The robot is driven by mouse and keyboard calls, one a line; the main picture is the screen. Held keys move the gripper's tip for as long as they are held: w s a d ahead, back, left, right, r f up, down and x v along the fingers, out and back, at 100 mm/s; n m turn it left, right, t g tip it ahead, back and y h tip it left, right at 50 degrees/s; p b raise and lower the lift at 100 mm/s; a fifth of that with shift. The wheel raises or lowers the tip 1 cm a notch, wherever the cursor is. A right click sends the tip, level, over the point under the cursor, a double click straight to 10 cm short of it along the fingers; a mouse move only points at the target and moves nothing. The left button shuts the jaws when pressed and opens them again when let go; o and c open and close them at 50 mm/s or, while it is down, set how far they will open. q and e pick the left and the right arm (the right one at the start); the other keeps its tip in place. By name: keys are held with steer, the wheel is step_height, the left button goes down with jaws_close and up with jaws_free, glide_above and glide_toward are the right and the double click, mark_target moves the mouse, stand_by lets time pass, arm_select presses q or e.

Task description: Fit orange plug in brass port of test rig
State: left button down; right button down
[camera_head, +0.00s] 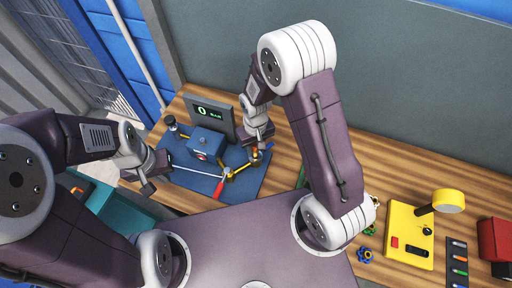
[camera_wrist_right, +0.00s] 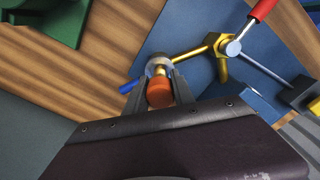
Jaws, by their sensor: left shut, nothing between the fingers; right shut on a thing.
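The test rig (camera_head: 206,142) stands on a blue mat, with a blue box, brass pipes and a grey display reading 0 BAR. My right gripper (camera_head: 259,147) is shut on the orange plug (camera_wrist_right: 160,94) at the right end of the rig. In the right wrist view, a brass part with a pale round collar (camera_wrist_right: 158,66) lies just beyond the plug, roughly in line with it. I cannot tell whether the plug is seated in it; the fingers partly hide the meeting place. My left gripper (camera_head: 147,187) is shut and empty, left of the mat.
A yellow device (camera_head: 409,235), a red box (camera_head: 494,240) and a dark tray of coloured items (camera_head: 458,262) stand on the right.

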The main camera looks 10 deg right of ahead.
mark_target(256, 154)
steer(key=shift+f, duration=0.1)
stand_by(0.3)
steer(key=shift+f+b, duration=0.65)
steer(key=shift+f, duration=0.15)
steer(key=shift+f, duration=0.25)
stand_by(0.4)
steer(key=shift+f+b, duration=0.7)
steer(key=shift+f, duration=0.1)
